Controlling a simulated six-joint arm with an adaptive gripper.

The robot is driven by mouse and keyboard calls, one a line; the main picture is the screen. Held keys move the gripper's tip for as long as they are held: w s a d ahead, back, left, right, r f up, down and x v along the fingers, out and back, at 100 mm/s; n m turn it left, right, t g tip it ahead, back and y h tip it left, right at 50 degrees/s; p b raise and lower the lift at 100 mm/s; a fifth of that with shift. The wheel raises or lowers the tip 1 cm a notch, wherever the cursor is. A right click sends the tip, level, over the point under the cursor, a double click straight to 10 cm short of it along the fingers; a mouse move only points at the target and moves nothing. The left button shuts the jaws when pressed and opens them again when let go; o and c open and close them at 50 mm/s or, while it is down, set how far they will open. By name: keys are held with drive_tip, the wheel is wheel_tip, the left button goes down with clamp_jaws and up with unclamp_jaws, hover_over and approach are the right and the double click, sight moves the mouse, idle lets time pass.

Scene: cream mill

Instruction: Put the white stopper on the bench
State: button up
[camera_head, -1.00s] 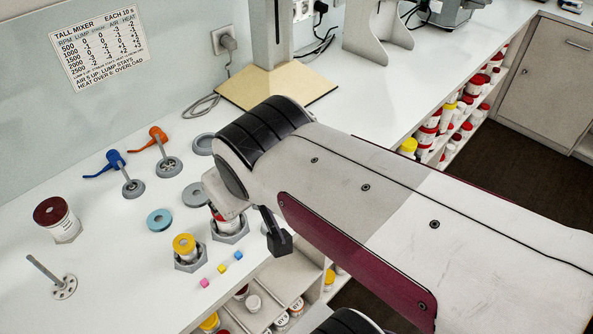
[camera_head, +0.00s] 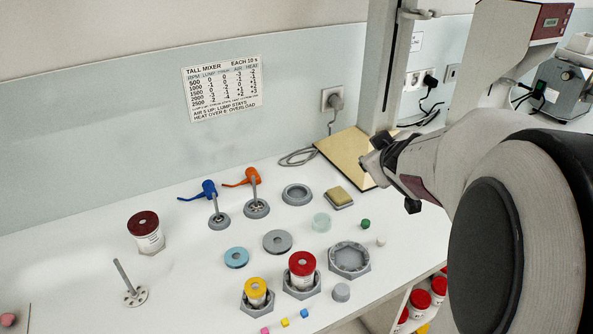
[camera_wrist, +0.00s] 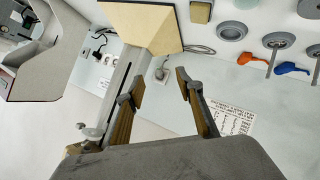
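My gripper (camera_head: 388,185) is above the bench, in front of the mixer's base and apart from the white stopper. In the wrist view my gripper (camera_wrist: 160,78) has its two fingers spread with nothing between them. The white stopper does not show in the wrist view.
The mixer stand's tan base (camera_head: 345,155) is at the back. Jars with a red lid (camera_head: 302,263) and a yellow lid (camera_head: 256,287) stand in hexagonal holders. The left bench has clear room.

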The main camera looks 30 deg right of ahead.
drive_tip(key=w+d+f+n+y, duration=0.1)
drive_tip(key=d+f+n+y, duration=0.1)
drive_tip(key=d+f, duration=0.25)
drive_tip(key=n+t+y, duration=0.1)
drive_tip(key=t+y, duration=0.1)
drive_tip(key=y, duration=0.3)
hover_over(385, 239)
drive_tip(key=d, duration=0.6)
drive_tip(key=f, duration=1)
drive_tip(key=shift+w+a+f, duration=0.1)
drive_tip(key=shift+a+f, duration=0.1)
drive_tip(key=shift+f, duration=0.2)
drive_tip(key=s+f+y, duration=0.1)
drive_tip(key=s, duration=0.1)
drive_tip(key=s+a+f+y, duration=0.1)
drive_tip(key=s, duration=0.1)
drive_tip(key=s+a+f+y, duration=0.1)
drive_tip(key=s, duration=0.1)
drive_tip(key=shift+s+a+f+y, duration=0.1)
drive_tip(key=shift+s+f+y, duration=0.25)
drive_tip(key=shift+y, duration=0.05)
drive_tip(key=shift+s+a+f, duration=0.1)
drive_tip(key=shift+s+a, duration=0.1)
drive_tip(key=shift+s, duration=0.15)
drive_tip(key=shift+x, duration=1.35)
drive_tip(key=shift+x, duration=2.6)
